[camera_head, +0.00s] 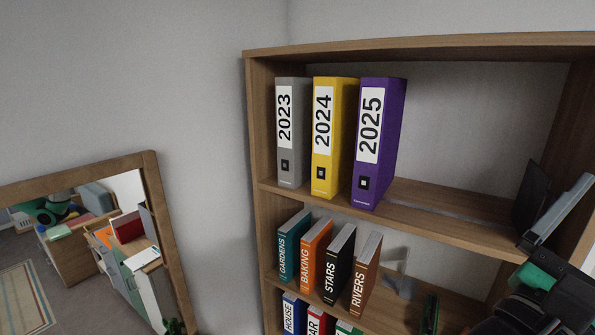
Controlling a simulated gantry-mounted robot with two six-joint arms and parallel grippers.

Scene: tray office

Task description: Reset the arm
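My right gripper (556,214) comes in at the lower right, in front of the shelf unit's right side. The gripper's opening is not clear. My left gripper is not in view.
A wooden shelf unit (430,47) holds a grey 2023 binder (290,160), a yellow 2024 binder (325,165) and a purple 2025 binder (388,130). Several books stand below, near a grey bookend (400,284). A wood-framed mirror (155,190) is at left. The upper shelf's middle is clear.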

